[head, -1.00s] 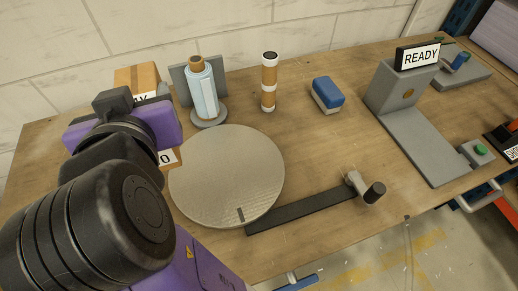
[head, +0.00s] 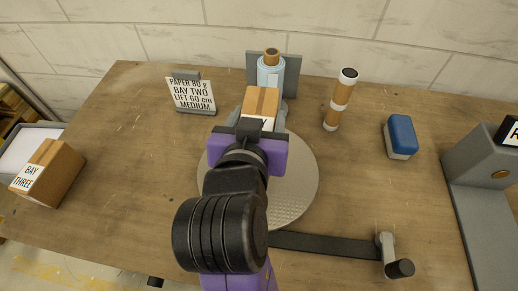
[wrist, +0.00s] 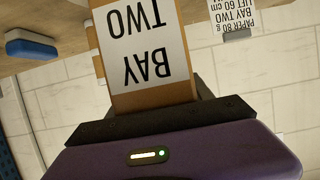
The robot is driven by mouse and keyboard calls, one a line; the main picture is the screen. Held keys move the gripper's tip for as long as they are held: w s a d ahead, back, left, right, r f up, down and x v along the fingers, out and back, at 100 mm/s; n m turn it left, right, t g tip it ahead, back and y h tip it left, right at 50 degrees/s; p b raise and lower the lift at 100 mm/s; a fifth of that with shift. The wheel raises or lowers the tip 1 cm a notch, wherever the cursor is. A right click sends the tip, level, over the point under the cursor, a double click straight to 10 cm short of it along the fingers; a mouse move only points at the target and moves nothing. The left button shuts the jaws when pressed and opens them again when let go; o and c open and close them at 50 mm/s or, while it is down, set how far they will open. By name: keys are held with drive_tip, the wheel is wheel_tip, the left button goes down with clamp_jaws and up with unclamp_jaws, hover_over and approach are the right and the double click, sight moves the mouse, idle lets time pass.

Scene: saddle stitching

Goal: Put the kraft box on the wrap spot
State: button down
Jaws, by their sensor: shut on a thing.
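My gripper (head: 250,127) is shut on a kraft box (head: 263,100) with a white label. In the wrist view the gripper (wrist: 155,112) grips the kraft box (wrist: 178,99), and its label reads BAY TWO. In the head view the box shows above the far part of a round grey turntable (head: 298,190), in front of a film roll. I cannot tell how high the box is, or whether it touches the disc. My arm hides the disc's middle and left part. No mark named wrap spot is readable.
A film roll stand (head: 270,72) and a brown-banded tube (head: 340,100) stand behind the disc. A sign (head: 192,93) stands at back left. Another kraft box (head: 52,172), labelled BAY THREE, is far left. A dark bar (head: 330,245) with a crank extends right.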

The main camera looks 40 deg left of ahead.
wheel_tip(320, 180, down, 10)
drive_tip(key=shift+r+b, duration=0.15)
drive_tip(key=shift+b, duration=0.25)
drive_tip(key=shift+c, duration=2.1)
unclamp_jaws()
drive_tip(key=shift+f, duration=0.25)
drive_tip(key=shift+r, duration=0.15)
drive_tip(key=shift+s+d+r, duration=0.1)
drive_tip(key=shift+s+r, duration=0.05)
drive_tip(key=shift+s, duration=0.15)
drive_tip(key=v, duration=1.1)
drive_tip(key=shift+s, duration=0.2)
